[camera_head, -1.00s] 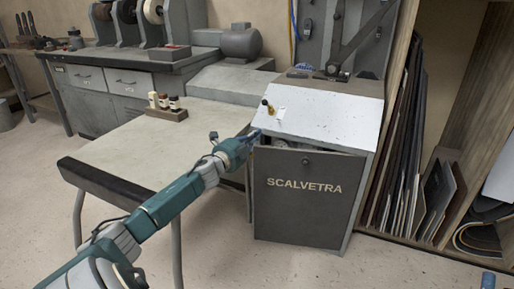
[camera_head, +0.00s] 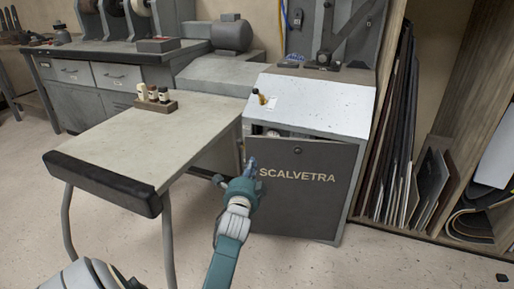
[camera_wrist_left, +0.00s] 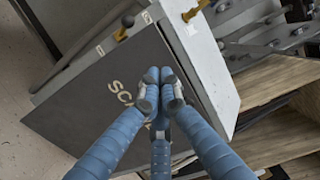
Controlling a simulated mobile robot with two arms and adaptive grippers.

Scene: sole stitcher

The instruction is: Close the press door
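The press door (camera_head: 305,200) is a dark grey panel lettered SCALVETRA on the front of the press cabinet (camera_head: 315,105). A narrow gap shows along its top edge, so it stands slightly ajar. My left gripper (camera_head: 251,165) is in front of the door's left part, near the start of the lettering. In the left wrist view the door (camera_wrist_left: 70,110) lies behind my left gripper (camera_wrist_left: 161,78), whose blue fingers are together with nothing visible between them. The fingertips are at or very near the door face; contact cannot be told. My right gripper is not in view.
A pale table (camera_head: 150,135) with a wooden rack of small bottles (camera_head: 155,104) is to the left. Upright sheets (camera_head: 400,165) lean in shelving on the right. The floor in front is clear.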

